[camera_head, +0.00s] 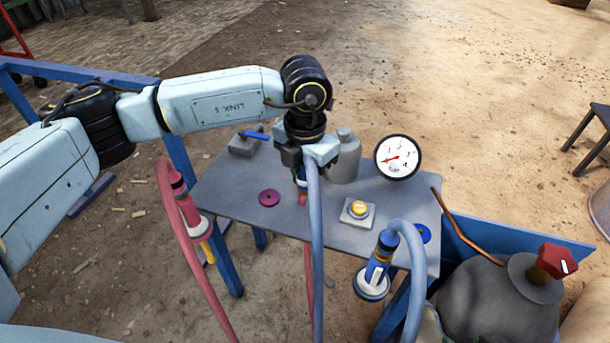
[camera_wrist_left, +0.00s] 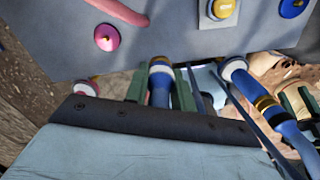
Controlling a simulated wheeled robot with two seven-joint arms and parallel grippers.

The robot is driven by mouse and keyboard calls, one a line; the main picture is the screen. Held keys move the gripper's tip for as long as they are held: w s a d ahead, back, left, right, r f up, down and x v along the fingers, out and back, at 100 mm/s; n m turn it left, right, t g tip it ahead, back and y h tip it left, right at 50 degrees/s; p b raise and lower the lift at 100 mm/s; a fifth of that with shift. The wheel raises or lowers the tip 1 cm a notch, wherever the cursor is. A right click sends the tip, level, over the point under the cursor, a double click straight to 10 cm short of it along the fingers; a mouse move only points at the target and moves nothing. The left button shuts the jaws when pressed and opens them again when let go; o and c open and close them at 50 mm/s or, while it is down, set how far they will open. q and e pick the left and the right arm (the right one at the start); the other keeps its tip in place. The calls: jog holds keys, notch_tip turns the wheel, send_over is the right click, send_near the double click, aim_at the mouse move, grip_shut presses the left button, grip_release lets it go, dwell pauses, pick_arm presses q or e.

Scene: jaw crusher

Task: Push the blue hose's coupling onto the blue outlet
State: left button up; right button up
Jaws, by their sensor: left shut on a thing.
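My left gripper (camera_head: 305,165) is above the middle of the grey table, shut on a blue coupling (camera_head: 302,183) with a yellow band. A blue hose (camera_head: 317,260) hangs from it past the table's front edge. In the left wrist view the blue coupling (camera_wrist_left: 160,85) sits between my green fingers. Another blue coupling (camera_head: 378,262) with a hose (camera_head: 415,270) stands tilted on a white flange (camera_head: 371,284) at the front right edge, also in the left wrist view (camera_wrist_left: 238,80). My right gripper is not in view.
The grey table (camera_head: 235,180) carries a magenta disc (camera_head: 269,198), a yellow button (camera_head: 358,208), a blue disc (camera_head: 423,233), a gauge (camera_head: 398,157), and a grey cylinder (camera_head: 344,160). A red coupling (camera_head: 186,203) with its hose stands at the left edge. A red knob (camera_head: 556,261) is at right.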

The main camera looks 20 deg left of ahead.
pick_arm(q)
jog(key=a+r+m, duration=0.2)
jog(key=a+m, duration=0.1)
jog(key=m, duration=1.2)
jog(key=s+a+r+m, duration=0.1)
jog(key=a+r+m, duration=0.2)
jog(key=m, duration=1.3)
jog(key=shift+s+a, duration=0.3)
jog(key=shift+a, duration=0.2)
